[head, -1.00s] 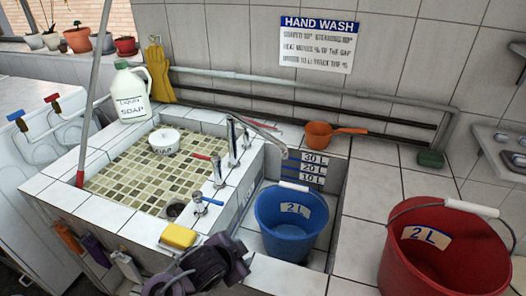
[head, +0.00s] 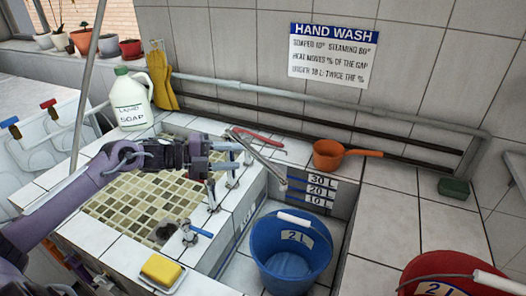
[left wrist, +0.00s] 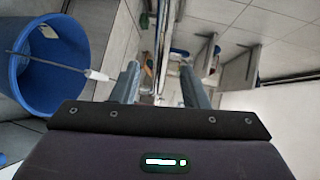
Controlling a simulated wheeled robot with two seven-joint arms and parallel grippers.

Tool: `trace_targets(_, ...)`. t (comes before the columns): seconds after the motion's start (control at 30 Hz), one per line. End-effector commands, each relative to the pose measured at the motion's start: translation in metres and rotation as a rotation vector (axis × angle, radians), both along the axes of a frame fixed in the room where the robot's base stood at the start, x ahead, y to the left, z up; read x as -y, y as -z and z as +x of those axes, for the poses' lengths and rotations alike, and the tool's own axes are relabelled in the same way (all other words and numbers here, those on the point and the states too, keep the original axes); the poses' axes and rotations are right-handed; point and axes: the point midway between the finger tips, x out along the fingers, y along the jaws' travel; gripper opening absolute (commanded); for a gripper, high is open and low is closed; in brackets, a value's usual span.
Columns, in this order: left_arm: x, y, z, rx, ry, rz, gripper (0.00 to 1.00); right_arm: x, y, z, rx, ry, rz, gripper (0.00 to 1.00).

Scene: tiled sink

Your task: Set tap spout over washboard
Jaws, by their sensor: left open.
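The metal tap spout (head: 262,155) rises from the ledge between the tiled basin and the bucket bay, and slants right toward the bay with the blue bucket. My left gripper (head: 238,156) is open and reaches in from the left over the basin, with its fingers close to the tap's upright. I cannot tell whether they touch it. In the left wrist view the gripper's fingers (left wrist: 160,82) are apart, with the tap area seen small between them. I cannot pick out a washboard; the mosaic-tiled basin floor (head: 130,205) is partly covered by my arm. My right gripper is out of view.
The blue bucket (head: 290,255) stands in the bay and also shows in the left wrist view (left wrist: 40,60). A blue-handled valve (head: 192,233) and yellow sponge (head: 161,270) are near the front ledge. A soap jug (head: 131,100), orange dipper (head: 335,154) and red bucket (head: 450,272) surround the sink.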

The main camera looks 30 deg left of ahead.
Motion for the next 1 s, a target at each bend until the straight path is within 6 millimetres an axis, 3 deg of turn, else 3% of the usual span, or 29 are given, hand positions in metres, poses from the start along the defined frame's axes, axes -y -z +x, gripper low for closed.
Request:
trace_targets(0.3,0.021,0.0,0.018,0.006,0.005,-0.004,0.41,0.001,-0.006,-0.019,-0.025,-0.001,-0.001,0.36)
trace_targets(0.7,0.054,0.011,0.048,0.002,0.003,-0.003,0.41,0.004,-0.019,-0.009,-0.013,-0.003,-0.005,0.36)
trace_targets(1.0,0.058,0.014,0.05,0.002,0.004,-0.002,0.41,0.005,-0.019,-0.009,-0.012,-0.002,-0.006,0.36)
